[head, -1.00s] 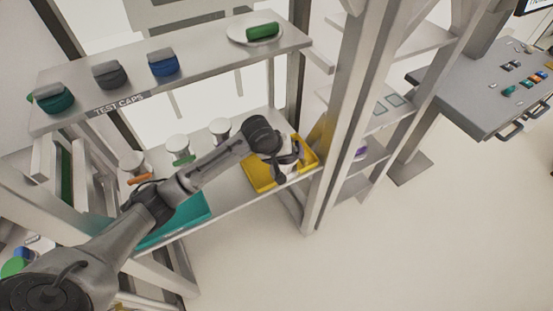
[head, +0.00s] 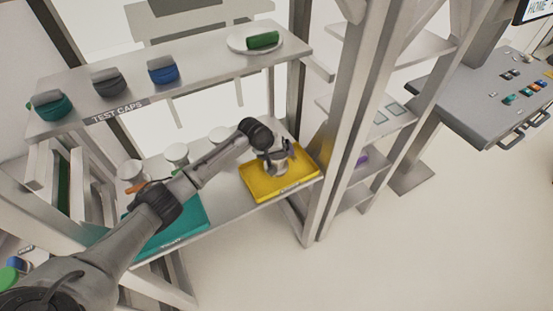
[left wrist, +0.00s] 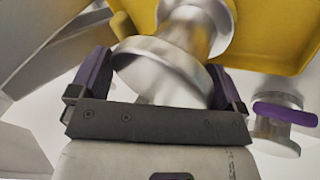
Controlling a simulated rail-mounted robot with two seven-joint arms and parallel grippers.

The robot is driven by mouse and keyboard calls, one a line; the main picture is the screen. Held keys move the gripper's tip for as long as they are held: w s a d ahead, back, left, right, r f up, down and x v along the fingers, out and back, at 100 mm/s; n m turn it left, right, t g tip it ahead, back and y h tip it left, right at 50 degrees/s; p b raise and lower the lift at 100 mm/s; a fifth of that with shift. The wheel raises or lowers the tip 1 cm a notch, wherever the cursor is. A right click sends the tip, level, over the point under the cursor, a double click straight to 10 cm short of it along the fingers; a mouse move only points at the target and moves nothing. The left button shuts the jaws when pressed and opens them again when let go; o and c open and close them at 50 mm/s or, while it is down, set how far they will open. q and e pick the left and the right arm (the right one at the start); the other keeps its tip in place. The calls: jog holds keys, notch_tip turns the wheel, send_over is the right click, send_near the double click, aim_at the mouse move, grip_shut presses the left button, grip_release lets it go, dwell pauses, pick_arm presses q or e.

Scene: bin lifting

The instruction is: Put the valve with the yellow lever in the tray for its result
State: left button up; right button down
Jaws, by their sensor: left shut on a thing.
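My left gripper (head: 275,156) is shut on a pale metal valve (head: 277,168), which shows over the yellow tray (head: 256,190). In the left wrist view the purple-faced fingers of my left gripper (left wrist: 163,82) flank the valve's round flange (left wrist: 155,60). I cannot tell whether the valve touches the tray floor. My right gripper is not in view.
A teal tray (head: 185,222) lies left on the same shelf. Behind my arm stand several other valves, one with an orange lever (head: 134,187). The upper shelf (head: 205,66) holds test caps and a plate with a green cylinder. A rack post (head: 335,130) stands close right of the yellow tray.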

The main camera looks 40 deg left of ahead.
pick_arm(q)
jog(key=shift+f, duration=1.65)
jog(key=o, duration=1.1)
jog(key=shift+f, duration=0.2)
jog(key=shift+o, duration=0.2)
